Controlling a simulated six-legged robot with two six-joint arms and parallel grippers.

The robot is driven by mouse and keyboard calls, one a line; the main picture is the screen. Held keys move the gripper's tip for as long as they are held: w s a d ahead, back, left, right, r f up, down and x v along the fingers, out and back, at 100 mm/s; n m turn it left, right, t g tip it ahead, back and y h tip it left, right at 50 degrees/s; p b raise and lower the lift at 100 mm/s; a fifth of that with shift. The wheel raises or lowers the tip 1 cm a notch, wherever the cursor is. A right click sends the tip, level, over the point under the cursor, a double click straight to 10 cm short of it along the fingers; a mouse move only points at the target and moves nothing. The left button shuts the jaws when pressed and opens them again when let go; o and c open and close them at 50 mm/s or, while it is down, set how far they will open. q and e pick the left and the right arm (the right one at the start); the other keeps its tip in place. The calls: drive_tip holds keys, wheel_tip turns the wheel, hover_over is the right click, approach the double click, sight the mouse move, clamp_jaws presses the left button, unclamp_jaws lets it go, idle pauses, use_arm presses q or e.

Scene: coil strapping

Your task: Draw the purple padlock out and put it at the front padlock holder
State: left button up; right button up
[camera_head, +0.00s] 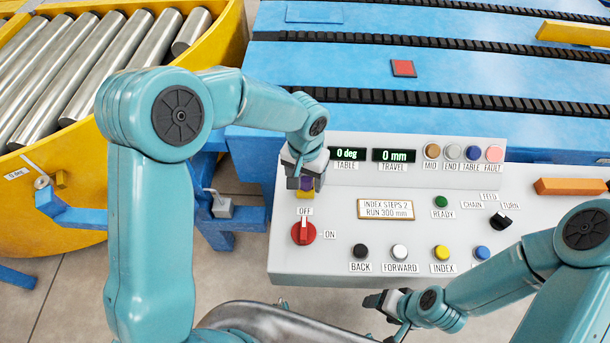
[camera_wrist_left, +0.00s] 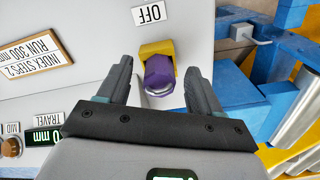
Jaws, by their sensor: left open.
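The purple padlock (camera_wrist_left: 159,80) sits in the yellow fitting (camera_wrist_left: 156,48) by the OFF label on the grey control panel. In the head view the padlock (camera_head: 306,184) is partly covered by my left gripper (camera_head: 306,186). In the left wrist view the two fingers of my left gripper (camera_wrist_left: 161,70) stand open on either side of the padlock, with gaps showing. A small grey block with a thin hook (camera_head: 222,207) on a blue bracket left of the panel looks like a padlock holder. My right gripper (camera_head: 378,301) is below the panel's front edge; its jaws are unclear.
A red rotary switch (camera_head: 303,232) stands just below the yellow fitting. Several buttons (camera_head: 442,252) line the panel. Another small fitting (camera_head: 42,183) sits on a blue bracket by the yellow roller frame (camera_head: 60,216). Blue conveyor beds (camera_head: 350,70) lie behind.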

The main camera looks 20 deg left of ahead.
use_arm(q)
drive_tip(key=shift+f, duration=0.25)
drive_tip(key=shift+s, duration=0.15)
drive_tip(key=c, duration=1)
drive_tip(key=o, duration=0.5)
drive_tip(key=shift+c, duration=0.2)
clamp_jaws()
drive_tip(key=shift+r, duration=0.65)
